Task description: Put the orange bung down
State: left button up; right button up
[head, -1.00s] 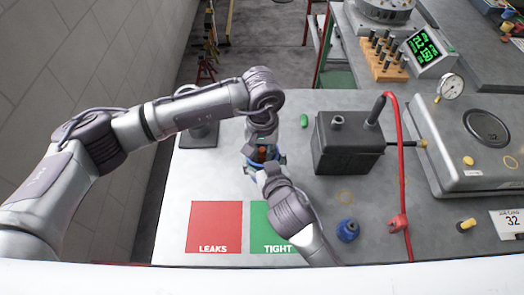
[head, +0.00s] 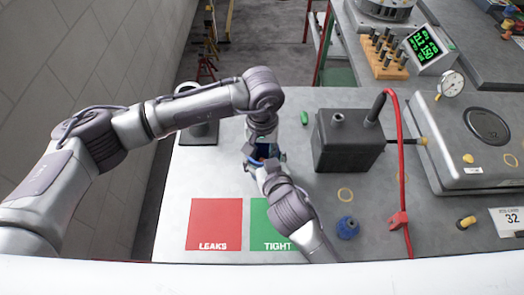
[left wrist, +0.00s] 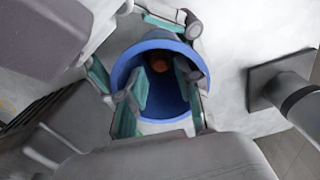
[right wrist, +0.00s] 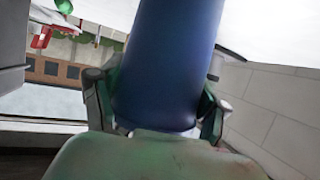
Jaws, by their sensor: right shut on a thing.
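The orange bung (left wrist: 159,64) shows in the left wrist view as a small orange-brown spot within the mouth of a blue cylinder (left wrist: 196,62). I cannot tell how it is seated. My left gripper (left wrist: 160,95) has its green-padded fingers apart, at the cylinder's mouth; whether they touch it is unclear. My right gripper (right wrist: 158,110) is shut on the blue cylinder, which also fills the middle of the right wrist view (right wrist: 168,60). In the head view both grippers meet above the bench, and the bung cannot be made out there.
The red LEAKS square (head: 214,222) is clear; the green TIGHT square (head: 262,212) is partly covered by my right arm. A dark box (head: 347,142) with a red hose (head: 400,160) stands right of my grippers. A blue knobbed part (head: 347,228) sits on the bench (head: 180,185).

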pick_arm(q)
notch_tip(320, 180, up, 13)
jog(key=shift+f, duration=0.15)
pick_arm(e)
jog(key=o, duration=1.2)
jog(key=shift+c, duration=0.2)
jog(key=v, duration=1.2)
jog(key=shift+s, duration=0.1)
